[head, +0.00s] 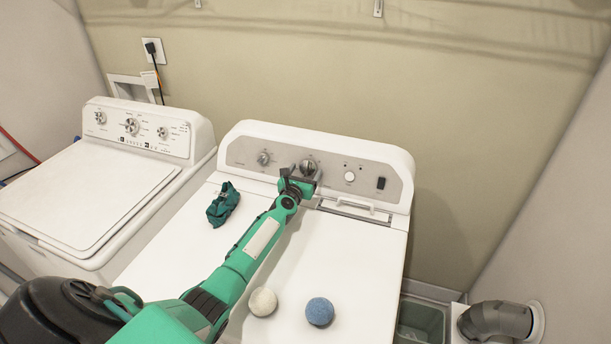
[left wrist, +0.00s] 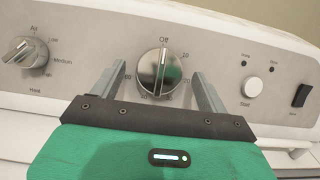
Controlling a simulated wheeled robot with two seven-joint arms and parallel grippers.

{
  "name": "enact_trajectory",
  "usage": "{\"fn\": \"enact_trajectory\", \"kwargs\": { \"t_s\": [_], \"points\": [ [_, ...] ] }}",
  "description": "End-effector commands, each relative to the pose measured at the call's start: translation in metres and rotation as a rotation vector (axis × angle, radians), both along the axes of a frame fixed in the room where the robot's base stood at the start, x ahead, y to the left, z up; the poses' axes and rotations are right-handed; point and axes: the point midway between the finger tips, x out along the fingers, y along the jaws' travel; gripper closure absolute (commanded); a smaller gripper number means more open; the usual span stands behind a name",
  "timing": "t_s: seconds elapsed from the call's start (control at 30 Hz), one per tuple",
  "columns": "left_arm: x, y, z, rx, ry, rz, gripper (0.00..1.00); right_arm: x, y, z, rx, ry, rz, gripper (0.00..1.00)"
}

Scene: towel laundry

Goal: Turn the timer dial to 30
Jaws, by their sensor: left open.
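The timer dial (left wrist: 160,72) is a round silver knob with a raised grip bar, on the grey panel of the right-hand machine; it also shows in the head view (head: 308,167). My left gripper (left wrist: 158,85) is open, one finger on each side of the dial, with a gap visible on both sides. In the head view the left gripper (head: 300,180) is right in front of the dial. The right gripper is not in view.
A heat knob (left wrist: 27,55) sits left of the dial. A round start button (left wrist: 252,87) and a dark switch (left wrist: 301,95) sit right. On the machine top lie a green cloth (head: 223,204), a white ball (head: 263,302) and a blue ball (head: 320,312). A washer (head: 90,195) stands left.

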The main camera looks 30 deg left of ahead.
Motion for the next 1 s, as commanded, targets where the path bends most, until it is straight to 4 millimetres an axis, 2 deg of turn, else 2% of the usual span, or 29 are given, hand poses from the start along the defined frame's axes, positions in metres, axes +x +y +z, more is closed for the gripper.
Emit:
{"fn": "enact_trajectory", "kwargs": {
  "t_s": [0.13, 0.43, 0.67, 1.0],
  "points": [
    [0.0068, 0.0015, -0.0002, 0.0, 0.0, 0.0, 0.23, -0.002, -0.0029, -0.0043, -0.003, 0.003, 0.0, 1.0],
    [0.0078, 0.0019, 0.0004, -0.001, 0.0, 0.0, 0.23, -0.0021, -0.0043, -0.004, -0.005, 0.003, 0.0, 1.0],
    [0.0077, 0.0018, 0.0005, -0.001, 0.0, 0.0, 0.68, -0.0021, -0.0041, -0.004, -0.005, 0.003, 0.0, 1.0],
    [0.0076, 0.0021, -0.0009, 0.037, 0.008, -0.019, 0.68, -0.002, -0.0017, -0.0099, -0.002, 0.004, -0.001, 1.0]
  ]
}}
